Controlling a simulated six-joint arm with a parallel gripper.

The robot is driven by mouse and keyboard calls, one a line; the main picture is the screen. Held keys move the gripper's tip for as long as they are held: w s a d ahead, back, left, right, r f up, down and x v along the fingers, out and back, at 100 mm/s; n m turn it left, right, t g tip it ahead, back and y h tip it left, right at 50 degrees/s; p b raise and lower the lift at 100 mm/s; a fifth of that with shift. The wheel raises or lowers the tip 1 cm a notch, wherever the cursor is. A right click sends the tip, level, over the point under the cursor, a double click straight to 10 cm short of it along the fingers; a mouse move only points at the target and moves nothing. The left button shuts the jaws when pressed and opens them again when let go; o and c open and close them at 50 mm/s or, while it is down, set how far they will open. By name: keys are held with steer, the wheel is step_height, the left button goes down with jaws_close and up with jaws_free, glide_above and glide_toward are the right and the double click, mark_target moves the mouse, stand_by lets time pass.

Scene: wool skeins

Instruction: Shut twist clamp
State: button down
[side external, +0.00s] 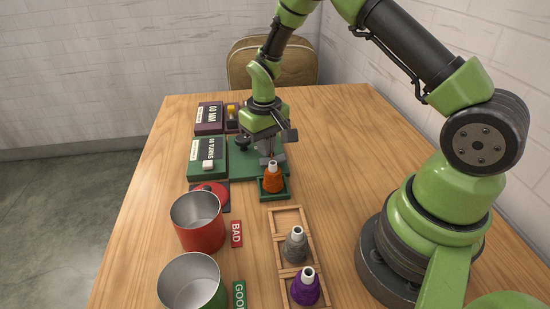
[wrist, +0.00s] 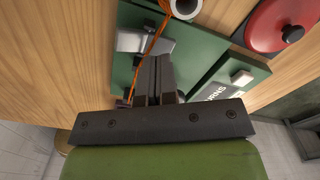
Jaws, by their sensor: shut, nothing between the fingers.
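A grey metal block, which looks like the twist clamp (wrist: 130,41), stands on a green base plate (wrist: 203,55) in the wrist view. An orange strand of yarn (wrist: 143,60) runs past its side, next to my fingers. My gripper (wrist: 156,62) is shut and empty, its fingertips close beside the block. I cannot tell whether they touch it. In the side view my gripper (side external: 268,157) points down over the green plate, largely hiding the clamp. The orange skein (side external: 273,179) stands upright in a green tray in front of it; its white top (wrist: 185,8) shows in the wrist view.
A green box with a white switch (side external: 208,165) and a purple box (side external: 209,117) stand to the left. A red dial (side external: 210,189), a red bin (side external: 198,222) and a green bin (side external: 192,285) are nearer. A wooden rack (side external: 283,219) holds grey and purple skeins.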

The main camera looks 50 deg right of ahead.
mark_target(266, 161)
steer(key=shift+r, duration=2.45)
